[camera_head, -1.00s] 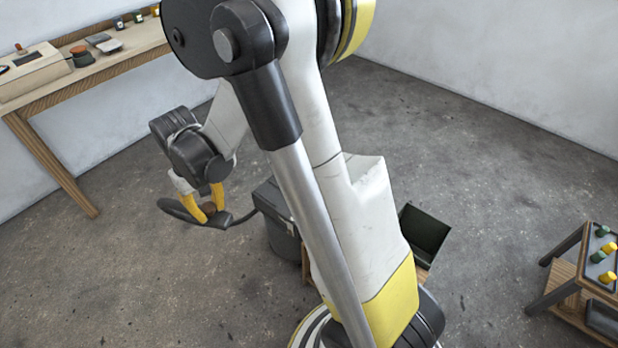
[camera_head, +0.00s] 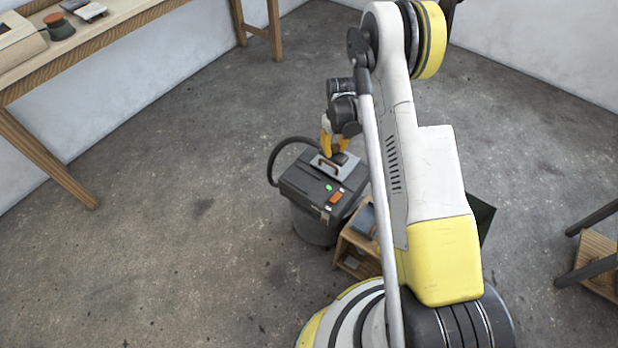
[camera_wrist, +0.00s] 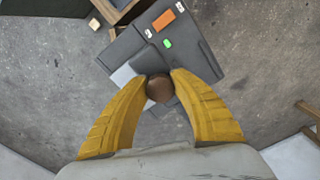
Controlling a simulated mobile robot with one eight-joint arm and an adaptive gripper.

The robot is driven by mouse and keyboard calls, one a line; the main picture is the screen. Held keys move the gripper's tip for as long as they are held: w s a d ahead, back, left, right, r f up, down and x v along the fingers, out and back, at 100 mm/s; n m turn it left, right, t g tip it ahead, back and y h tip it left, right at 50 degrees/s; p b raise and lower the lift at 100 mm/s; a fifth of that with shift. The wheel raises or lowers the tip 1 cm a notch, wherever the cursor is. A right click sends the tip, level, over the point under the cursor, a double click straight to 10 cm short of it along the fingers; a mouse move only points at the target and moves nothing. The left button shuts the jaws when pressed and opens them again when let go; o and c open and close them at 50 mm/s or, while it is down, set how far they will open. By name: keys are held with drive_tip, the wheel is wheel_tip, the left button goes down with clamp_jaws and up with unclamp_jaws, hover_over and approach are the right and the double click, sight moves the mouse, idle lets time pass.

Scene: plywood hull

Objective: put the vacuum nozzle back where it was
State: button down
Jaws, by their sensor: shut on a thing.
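The vacuum (camera_head: 300,186) is a dark grey box-topped canister on the floor, with a green button, an orange switch and a pale plate on its lid. It also shows in the wrist view (camera_wrist: 193,62). My gripper (camera_head: 332,146) is over the back of its lid. In the wrist view, my yellow fingers (camera_wrist: 159,82) are shut on the vacuum nozzle (camera_wrist: 159,89), of which a brown rounded part shows between the tips. A dark part lies just beyond it, over the lid. I cannot tell whether the nozzle touches the lid. A black hose (camera_head: 274,160) loops at the vacuum's left.
A small wooden box or stand (camera_head: 356,243) is close at the vacuum's right, partly behind my arm. A wooden table (camera_head: 110,28) with small objects runs along the left wall. Floor left of the vacuum is clear.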

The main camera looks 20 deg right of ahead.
sight(335, 155)
drive_tip(key=f, duration=0.4)
drive_tip(key=shift+w+d+f+b, duration=0.1)
drive_tip(key=shift+w+d+b, duration=0.2)
drive_tip(key=shift+w+b, duration=0.05)
drive_tip(key=a+f+b, duration=0.1)
drive_tip(key=a+f, duration=0.1)
drive_tip(key=a, duration=0.1)
drive_tip(key=w+a+f+b, duration=0.1)
drive_tip(key=a+f, duration=0.1)
drive_tip(key=a, duration=0.2)
drive_tip(key=w+a+f+b, duration=0.1)
drive_tip(key=a+f+b, duration=0.1)
drive_tip(key=a, duration=0.1)
drive_tip(key=shift+w+a+f, duration=0.15)
drive_tip(key=shift+w+a, duration=0.05)
drive_tip(key=shift+w, duration=0.05)
drive_tip(key=shift+f+b, duration=1.1)
drive_tip(key=shift+f, duration=0.85)
drive_tip(key=shift+f, duration=0.1)
drive_tip(key=c, duration=1.2)
unclamp_jaws()
